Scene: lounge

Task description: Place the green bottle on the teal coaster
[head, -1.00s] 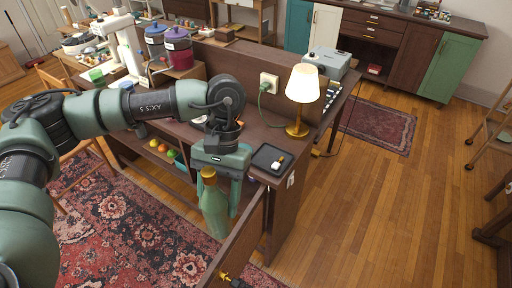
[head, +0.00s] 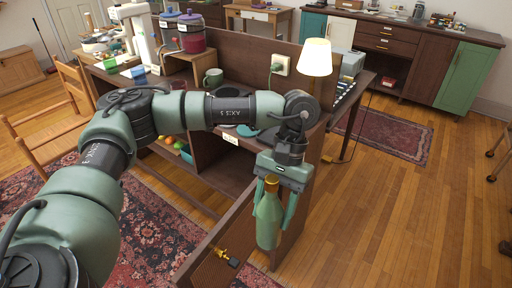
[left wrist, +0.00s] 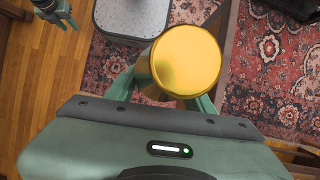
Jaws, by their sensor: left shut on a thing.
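The green bottle (head: 268,222) with a gold cap hangs upright in my left gripper (head: 277,208), whose fingers are shut on its sides. The bottle is in the air in front of the desk's end panel, below the desk top level. In the left wrist view its gold cap (left wrist: 187,61) fills the space between the fingers. A flat teal piece, apparently the teal coaster (head: 246,132), lies on the desk top, partly hidden behind my left arm. My right gripper (left wrist: 62,18) shows small at the upper left of the wrist view, its fingers apart and empty.
The desk (head: 215,172) holds a green mug (head: 213,77), a lit lamp (head: 316,58) and lidded jars (head: 190,35) on a raised shelf. A low wooden panel (head: 213,250) with a brass fitting stands near the bottle. Open floor lies to the right.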

